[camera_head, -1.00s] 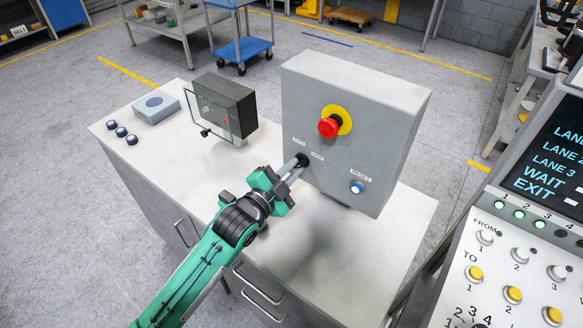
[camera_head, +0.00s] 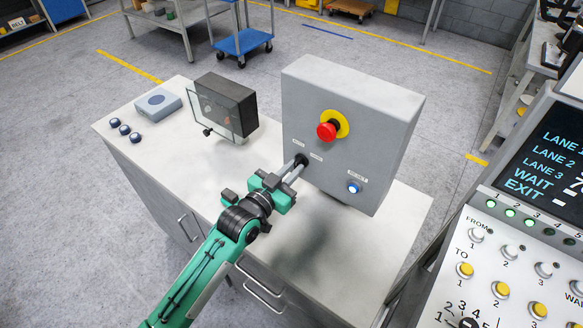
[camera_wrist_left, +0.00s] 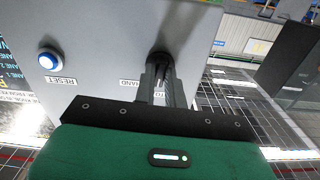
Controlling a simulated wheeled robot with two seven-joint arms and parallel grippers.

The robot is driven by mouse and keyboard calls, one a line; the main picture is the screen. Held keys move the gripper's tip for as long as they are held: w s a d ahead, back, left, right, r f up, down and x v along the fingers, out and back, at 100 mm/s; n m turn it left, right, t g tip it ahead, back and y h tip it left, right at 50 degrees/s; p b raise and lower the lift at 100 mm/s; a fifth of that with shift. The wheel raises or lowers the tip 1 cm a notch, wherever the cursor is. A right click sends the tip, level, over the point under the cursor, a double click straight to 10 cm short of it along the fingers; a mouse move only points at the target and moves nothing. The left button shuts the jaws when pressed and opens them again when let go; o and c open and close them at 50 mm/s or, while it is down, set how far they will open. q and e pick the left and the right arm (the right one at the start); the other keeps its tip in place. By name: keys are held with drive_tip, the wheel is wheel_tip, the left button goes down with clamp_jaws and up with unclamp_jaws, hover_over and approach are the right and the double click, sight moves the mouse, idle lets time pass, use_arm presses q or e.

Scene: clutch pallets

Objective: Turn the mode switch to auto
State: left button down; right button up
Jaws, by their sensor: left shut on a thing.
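The mode switch (camera_head: 302,159) is a small black knob low on the left of the front of a grey control box (camera_head: 330,120). My right gripper is out of view.
A red emergency button (camera_head: 327,131) on a yellow disc sits above the switch. A blue RESET button (camera_head: 354,188) is to its right. A glass-fronted dark box (camera_head: 225,105) stands left on the bench. A panel with a screen (camera_head: 545,165) is at the right.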

use_arm(q)
drive_tip(key=shift+n, duration=0.5)
drive_tip(key=c, duration=1.5)
unclamp_jaws()
drive_tip(key=shift+o, duration=0.2)
drive_tip(key=b+v, duration=0.4)
drive_tip(key=v, duration=0.9)
drive_tip(key=shift+s+a, duration=0.25)
drive_tip(key=shift+s, duration=0.1)
drive_tip(key=shift+f, duration=0.1)
